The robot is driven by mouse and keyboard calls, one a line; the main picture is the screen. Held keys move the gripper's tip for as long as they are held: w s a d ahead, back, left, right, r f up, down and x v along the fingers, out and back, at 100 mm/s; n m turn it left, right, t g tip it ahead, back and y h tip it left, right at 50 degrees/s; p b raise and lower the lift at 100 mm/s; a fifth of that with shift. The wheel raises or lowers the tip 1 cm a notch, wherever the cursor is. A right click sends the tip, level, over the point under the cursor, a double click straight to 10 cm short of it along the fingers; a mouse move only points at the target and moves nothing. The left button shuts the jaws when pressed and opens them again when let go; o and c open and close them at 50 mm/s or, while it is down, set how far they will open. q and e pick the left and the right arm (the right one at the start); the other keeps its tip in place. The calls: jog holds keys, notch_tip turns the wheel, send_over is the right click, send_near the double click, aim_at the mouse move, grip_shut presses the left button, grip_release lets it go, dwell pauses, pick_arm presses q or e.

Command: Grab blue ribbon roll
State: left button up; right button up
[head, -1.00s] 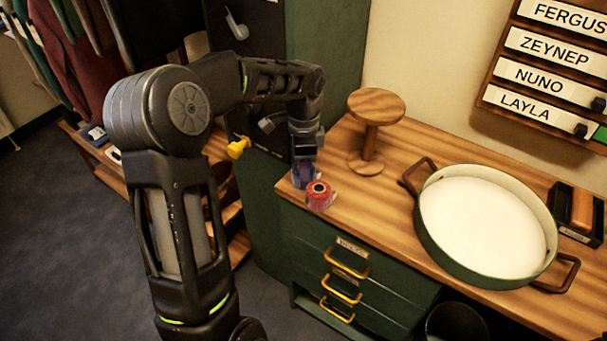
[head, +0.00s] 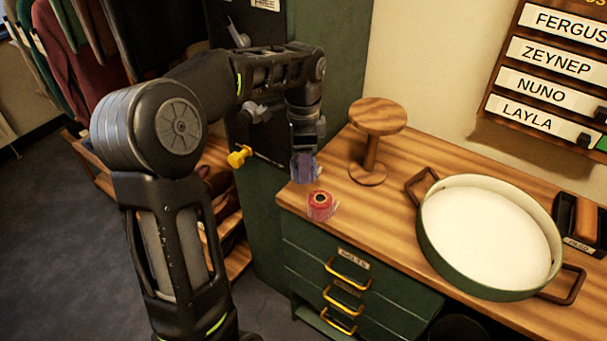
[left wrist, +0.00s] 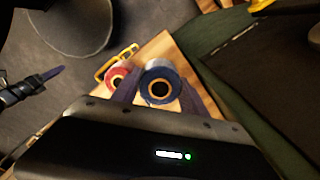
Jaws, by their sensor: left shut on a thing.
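The blue ribbon roll (head: 304,168) is between the fingers of my left gripper (head: 305,158), which is shut on it. It hangs just above the table's left front corner, behind the red ribbon roll (head: 320,206). In the left wrist view the blue roll (left wrist: 172,94) shows its round end and orange-rimmed core between the two fingers. The red roll (left wrist: 115,76) is beside it to the left. What looks like my right gripper (left wrist: 48,76) shows side-on at the left edge of that view, away from the rolls; its opening cannot be made out.
The wooden table (head: 400,225) holds a round wooden stand (head: 377,118) behind the rolls and a large green-rimmed pan (head: 490,235) to the right. Dark green drawers (head: 350,275) with yellow handles are below. A yellow knob (head: 239,156) is left of my gripper.

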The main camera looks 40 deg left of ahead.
pick_arm(q)
jog(key=shift+w+r, duration=0.1)
jog(key=shift+r, duration=0.75)
jog(key=s+a+b, duration=0.3)
jog(key=s+a, duration=0.8)
jog(key=s, duration=0.5)
jog(key=shift+a+b, duration=0.3)
